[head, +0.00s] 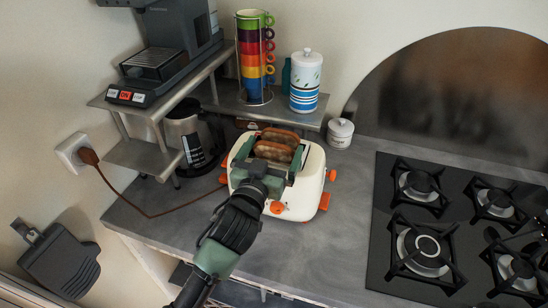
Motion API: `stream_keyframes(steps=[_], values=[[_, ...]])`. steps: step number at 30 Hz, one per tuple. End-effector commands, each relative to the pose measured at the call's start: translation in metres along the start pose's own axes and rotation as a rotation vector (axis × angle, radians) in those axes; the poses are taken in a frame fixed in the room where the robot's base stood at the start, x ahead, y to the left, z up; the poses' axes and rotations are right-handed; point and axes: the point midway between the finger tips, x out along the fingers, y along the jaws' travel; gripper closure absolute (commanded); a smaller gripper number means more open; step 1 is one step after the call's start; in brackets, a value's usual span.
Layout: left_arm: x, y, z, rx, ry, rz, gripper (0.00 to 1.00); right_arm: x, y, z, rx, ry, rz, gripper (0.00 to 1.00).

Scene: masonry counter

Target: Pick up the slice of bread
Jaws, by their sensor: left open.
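Two slices of bread stand upright in the slots of a cream toaster (308,191) with orange knobs and feet. The rear slice (281,135) and the front slice (274,151) both stick out above the toaster's top. My left gripper (265,166) is open, with its green fingers at the toaster's top around the front slice's near side. Whether a finger touches the bread cannot be told. The gripper and its black wrist hide part of the toaster's front.
A gas hob (452,235) fills the right of the counter (338,250). A small white lidded pot (340,132) stands behind the toaster. A metal shelf (140,157) holds a coffee machine (165,55), stacked cups (254,60) and a canister (306,80). A brown cord (150,213) runs from the wall socket.

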Motion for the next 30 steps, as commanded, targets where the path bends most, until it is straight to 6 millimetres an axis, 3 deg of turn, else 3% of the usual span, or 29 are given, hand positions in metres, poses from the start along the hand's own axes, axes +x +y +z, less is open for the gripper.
stream_keyframes(steps=[9, 14, 15, 23, 30], values=[[0.006, 0.000, 0.001, -0.001, 0.000, 0.001, 0.00, -0.001, 0.006, -0.014, -0.003, 0.020, 0.007, 1.00], [0.006, 0.000, 0.001, -0.001, 0.000, 0.000, 0.44, -0.001, 0.009, -0.013, -0.004, 0.019, 0.010, 1.00], [0.006, 0.000, 0.001, -0.001, 0.000, 0.000, 0.49, -0.001, 0.009, -0.012, -0.005, 0.018, 0.011, 1.00], [0.006, 0.000, 0.000, -0.001, 0.000, 0.000, 0.49, -0.001, 0.011, -0.010, -0.006, 0.015, 0.013, 1.00], [0.007, 0.000, -0.021, -0.001, 0.004, 0.000, 0.49, 0.000, 0.011, -0.008, -0.006, 0.012, 0.012, 1.00]])
